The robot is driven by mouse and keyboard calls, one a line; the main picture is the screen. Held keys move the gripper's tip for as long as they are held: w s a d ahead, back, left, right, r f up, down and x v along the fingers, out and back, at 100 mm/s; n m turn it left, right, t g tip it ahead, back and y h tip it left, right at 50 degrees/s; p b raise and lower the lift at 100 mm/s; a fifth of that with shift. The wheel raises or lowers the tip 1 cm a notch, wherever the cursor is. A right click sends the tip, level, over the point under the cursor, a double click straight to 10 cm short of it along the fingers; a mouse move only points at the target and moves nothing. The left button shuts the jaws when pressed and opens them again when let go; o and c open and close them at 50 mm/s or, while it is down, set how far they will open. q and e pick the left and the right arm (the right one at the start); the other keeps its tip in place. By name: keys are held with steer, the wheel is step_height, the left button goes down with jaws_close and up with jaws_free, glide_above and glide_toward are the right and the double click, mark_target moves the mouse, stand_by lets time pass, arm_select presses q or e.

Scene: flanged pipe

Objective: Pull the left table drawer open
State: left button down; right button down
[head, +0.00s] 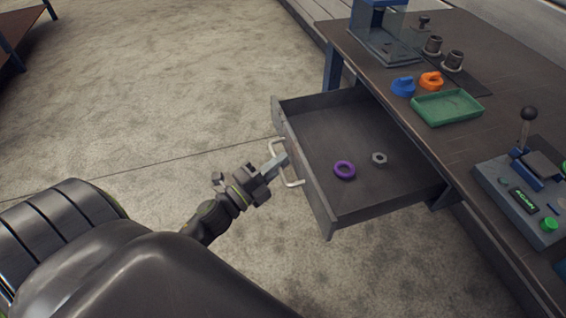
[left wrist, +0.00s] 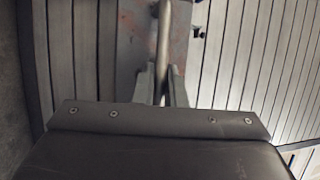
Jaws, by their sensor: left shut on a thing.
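The left table drawer (head: 385,195) is pulled out from under the table, and its inside shows in the head view. A purple ring (head: 344,170) and a grey nut (head: 379,158) lie in it. A pale bar handle (head: 293,183) is on its front panel. My left gripper (head: 279,162) is at the handle, its fingers shut around the bar. In the left wrist view the fingers (left wrist: 161,85) close on the upright handle bar (left wrist: 163,45). My right gripper is not in view.
The table (head: 490,60) holds a green tray (head: 447,107), a blue part (head: 403,86), an orange part (head: 431,81), dark fittings (head: 433,45) and a control box with a lever (head: 525,195). The concrete floor in front of the drawer is clear.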

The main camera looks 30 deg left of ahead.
arm_select(q)
steer(key=c, duration=1.5)
jaws_free()
